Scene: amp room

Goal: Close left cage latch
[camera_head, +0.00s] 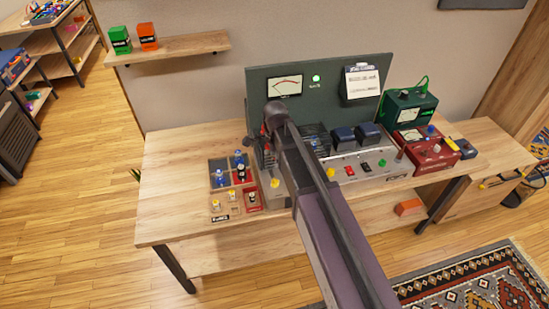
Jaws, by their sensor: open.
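The amplifier chassis (373,170) is a grey unit on the wooden bench, in front of a dark green panel. Dark slatted parts that look like cage show on its left half, on both sides of my arm: one part (318,138) to the right and a dark part to the left. I cannot make out the left latch; my arm covers much of that area. My arm rises from the bottom of the view to a dark rounded joint in front of the panel.
A parts tray (219,171) with blue and yellow pieces sits left of the chassis. A red device (430,150) and a green meter box (408,108) stand to the right. The bench's left end (175,185) is clear. A wall shelf (180,47) holds green and orange boxes.

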